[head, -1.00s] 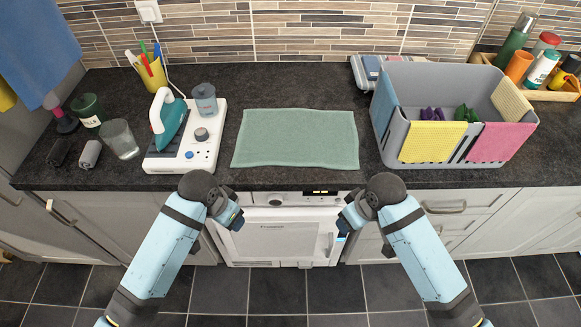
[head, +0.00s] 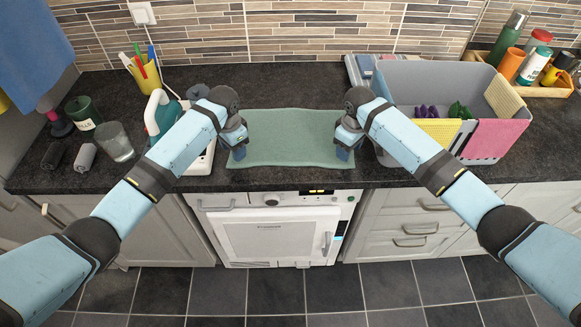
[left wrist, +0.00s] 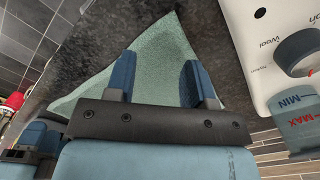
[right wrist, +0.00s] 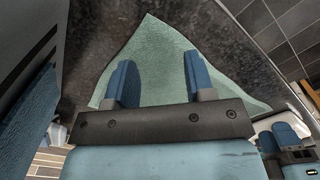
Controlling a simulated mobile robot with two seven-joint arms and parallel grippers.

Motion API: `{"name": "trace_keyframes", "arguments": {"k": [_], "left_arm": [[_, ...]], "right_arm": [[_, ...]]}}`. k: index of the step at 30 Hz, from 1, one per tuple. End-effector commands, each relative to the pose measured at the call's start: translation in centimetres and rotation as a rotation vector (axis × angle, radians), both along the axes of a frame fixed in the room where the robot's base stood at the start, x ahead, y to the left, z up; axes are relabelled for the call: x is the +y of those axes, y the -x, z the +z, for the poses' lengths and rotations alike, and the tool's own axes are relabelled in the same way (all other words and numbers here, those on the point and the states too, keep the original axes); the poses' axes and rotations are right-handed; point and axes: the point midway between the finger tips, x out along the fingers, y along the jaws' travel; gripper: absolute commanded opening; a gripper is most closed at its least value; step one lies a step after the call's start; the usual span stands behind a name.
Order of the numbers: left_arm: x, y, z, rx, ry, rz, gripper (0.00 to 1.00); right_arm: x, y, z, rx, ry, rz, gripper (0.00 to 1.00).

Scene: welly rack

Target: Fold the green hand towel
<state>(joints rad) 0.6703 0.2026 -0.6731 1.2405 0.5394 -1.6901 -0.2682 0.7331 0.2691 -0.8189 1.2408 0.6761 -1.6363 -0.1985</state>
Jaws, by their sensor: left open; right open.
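The green hand towel (head: 291,138) lies flat and spread out on the dark worktop. My left gripper (head: 238,152) is over its left edge near the front left corner. In the left wrist view the towel (left wrist: 155,62) shows between and beyond the open fingers of the left gripper (left wrist: 158,82). My right gripper (head: 345,152) is over the towel's right edge near the front right corner. In the right wrist view the towel (right wrist: 155,60) shows between the open fingers of the right gripper (right wrist: 157,82). Neither gripper holds anything. I cannot tell whether the fingertips touch the towel.
A white iron station (head: 199,164) stands left of the towel, partly behind my left arm. A grey organiser bin (head: 400,82) with yellow and pink cloths (head: 495,139) stands at right. A glass (head: 115,141) and dark cup (head: 83,115) stand further left. The worktop behind the towel is clear.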

Motion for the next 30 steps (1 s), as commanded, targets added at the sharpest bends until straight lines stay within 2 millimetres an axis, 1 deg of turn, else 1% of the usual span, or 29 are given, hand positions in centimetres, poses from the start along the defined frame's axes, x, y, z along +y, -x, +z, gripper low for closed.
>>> {"name": "trace_keyframes", "arguments": {"k": [1, 3, 6, 9, 12, 21, 25, 30], "left_arm": [[0.0, 0.0, -0.9, 0.002, -0.001, 0.001, 0.49], [0.0, 0.1, -1.9, 0.001, 0.000, 0.001, 0.49], [0.0, 0.0, -3.1, 0.001, 0.000, 0.000, 0.49], [0.0, 0.0, -3.9, 0.001, 0.001, 0.000, 0.49], [0.0, 0.0, -4.3, 0.000, 0.001, 0.000, 0.49], [0.0, 0.0, -4.4, -0.001, 0.001, 0.000, 0.49], [0.0, 0.0, -5.0, -0.001, 0.001, 0.000, 0.49], [0.0, 0.1, -4.7, 0.000, 0.001, 0.000, 0.29]], "right_arm": [[0.0, 0.0, -0.8, 0.001, 0.000, -0.001, 0.49], [0.0, 0.1, -1.9, 0.001, 0.001, -0.001, 0.49], [0.0, 0.0, -3.1, 0.001, 0.001, -0.001, 0.49], [0.0, 0.0, -3.9, 0.000, 0.001, -0.002, 0.49], [0.0, 0.0, -4.3, -0.001, 0.001, -0.001, 0.49], [0.0, 0.0, -4.4, -0.001, 0.000, -0.001, 0.49], [0.0, 0.0, -5.0, -0.001, 0.000, -0.001, 0.49], [0.0, 0.1, -4.7, -0.001, 0.001, -0.001, 0.29]]}}
